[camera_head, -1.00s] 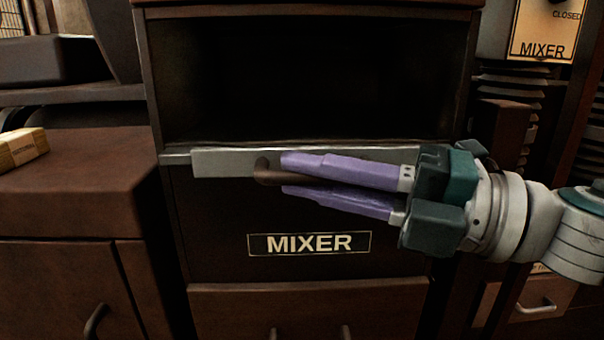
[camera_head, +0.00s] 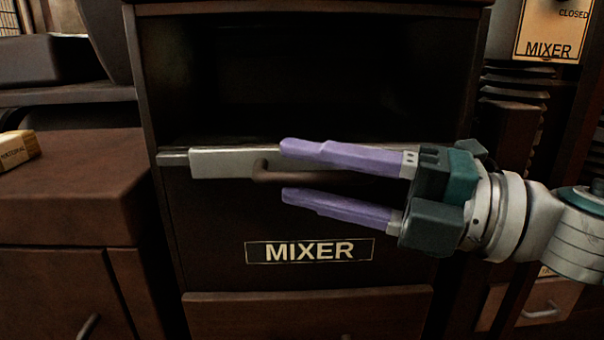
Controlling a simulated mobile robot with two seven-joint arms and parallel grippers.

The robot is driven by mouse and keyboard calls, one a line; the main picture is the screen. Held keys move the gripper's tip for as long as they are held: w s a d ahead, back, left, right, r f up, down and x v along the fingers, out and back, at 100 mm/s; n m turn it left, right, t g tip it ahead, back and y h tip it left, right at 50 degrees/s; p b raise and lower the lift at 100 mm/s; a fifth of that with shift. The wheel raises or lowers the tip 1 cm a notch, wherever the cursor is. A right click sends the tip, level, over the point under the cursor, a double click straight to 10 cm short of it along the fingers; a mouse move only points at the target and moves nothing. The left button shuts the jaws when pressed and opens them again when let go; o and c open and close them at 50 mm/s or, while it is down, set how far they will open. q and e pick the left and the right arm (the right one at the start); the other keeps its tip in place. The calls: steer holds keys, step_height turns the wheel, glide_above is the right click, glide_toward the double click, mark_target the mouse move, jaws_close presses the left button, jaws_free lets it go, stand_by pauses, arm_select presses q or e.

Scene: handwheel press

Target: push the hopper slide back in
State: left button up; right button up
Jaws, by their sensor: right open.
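The hopper slide (camera_head: 222,163) is a flat grey metal plate at the lower edge of the mixer's dark opening. Its brown bar handle (camera_head: 262,172) sticks out at the front. My right gripper (camera_head: 283,172) comes in from the right with two purple fingers, open. One finger is above the handle and one below it, and the upper finger hides part of the handle and slide. I cannot tell whether a finger touches the handle. My left gripper is not in view.
The mixer cabinet (camera_head: 200,235) has a MIXER label (camera_head: 309,251) below the slide. A brown cabinet (camera_head: 60,210) with a small wooden block (camera_head: 18,150) on it stands at left. A MIXER CLOSED sign (camera_head: 549,30) hangs at upper right.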

steer(key=v, duration=1)
